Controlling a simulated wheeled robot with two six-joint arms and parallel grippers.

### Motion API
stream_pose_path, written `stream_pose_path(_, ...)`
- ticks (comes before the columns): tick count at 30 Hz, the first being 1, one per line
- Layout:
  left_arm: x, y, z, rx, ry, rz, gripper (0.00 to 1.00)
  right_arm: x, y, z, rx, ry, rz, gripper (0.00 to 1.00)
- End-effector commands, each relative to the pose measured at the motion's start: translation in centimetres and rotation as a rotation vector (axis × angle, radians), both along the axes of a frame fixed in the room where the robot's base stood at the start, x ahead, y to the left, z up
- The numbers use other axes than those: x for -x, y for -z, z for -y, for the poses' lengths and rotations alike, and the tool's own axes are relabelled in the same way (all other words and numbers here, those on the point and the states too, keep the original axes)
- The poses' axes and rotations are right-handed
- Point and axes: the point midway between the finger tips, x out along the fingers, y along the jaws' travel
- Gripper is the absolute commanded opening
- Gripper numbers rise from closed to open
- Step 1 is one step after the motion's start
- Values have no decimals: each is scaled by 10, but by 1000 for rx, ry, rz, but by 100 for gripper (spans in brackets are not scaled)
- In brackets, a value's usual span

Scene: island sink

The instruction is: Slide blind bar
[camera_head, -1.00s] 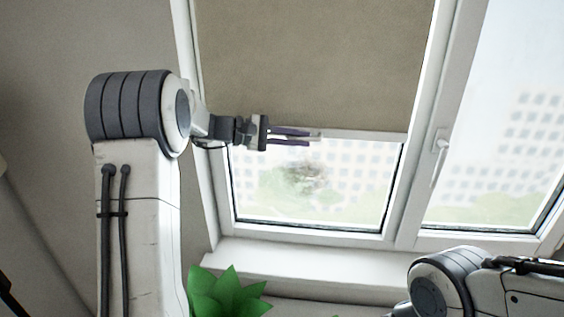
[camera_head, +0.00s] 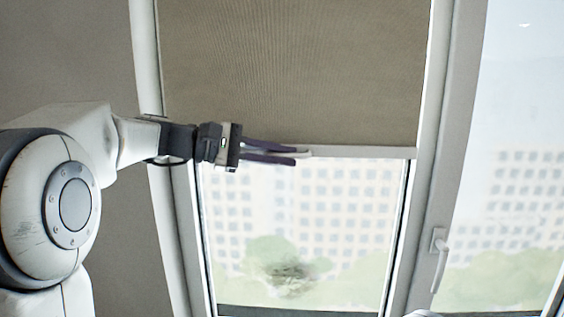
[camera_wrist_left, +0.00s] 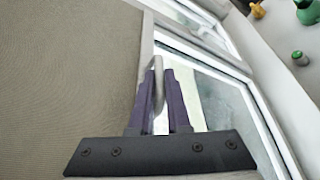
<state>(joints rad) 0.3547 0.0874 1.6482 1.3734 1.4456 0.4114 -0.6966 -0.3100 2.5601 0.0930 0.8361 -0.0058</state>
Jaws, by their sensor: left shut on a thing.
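The beige blind (camera_head: 290,70) covers the upper part of the left window. Its pale bar (camera_head: 365,152) runs along the lower edge. My right gripper is not in view.
The window frame (camera_head: 410,230) stands to the right, with a white window handle (camera_head: 439,258) on the neighbouring window. In the left wrist view, a green object (camera_wrist_left: 307,12) and a small green-topped item (camera_wrist_left: 299,58) lie on the sill at the right.

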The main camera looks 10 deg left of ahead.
Motion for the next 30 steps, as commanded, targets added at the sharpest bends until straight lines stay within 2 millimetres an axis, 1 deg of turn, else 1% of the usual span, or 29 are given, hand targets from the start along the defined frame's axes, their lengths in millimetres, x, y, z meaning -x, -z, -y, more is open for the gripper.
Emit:
stream_pose_path(8, -1, 0, 0, -1, -2, 1, 0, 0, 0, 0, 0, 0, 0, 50)
stream_pose_path(9, -1, 0, 0, -1, -2, 1, 22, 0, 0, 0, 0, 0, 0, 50)
stream_pose_path(11, -1, 0, 0, -1, -2, 1, 45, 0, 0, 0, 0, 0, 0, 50)
stream_pose_path(20, -1, 1, -1, 0, -4, 1, 45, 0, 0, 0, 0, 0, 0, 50)
stream_pose_path(23, 1, 1, -6, 0, -5, 2, 45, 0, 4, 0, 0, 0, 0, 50)
stream_pose_path(26, 6, 0, -19, -2, -6, 4, 45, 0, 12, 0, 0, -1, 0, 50)
stream_pose_path(30, 18, -5, -44, -2, -10, 4, 45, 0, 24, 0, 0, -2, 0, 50)
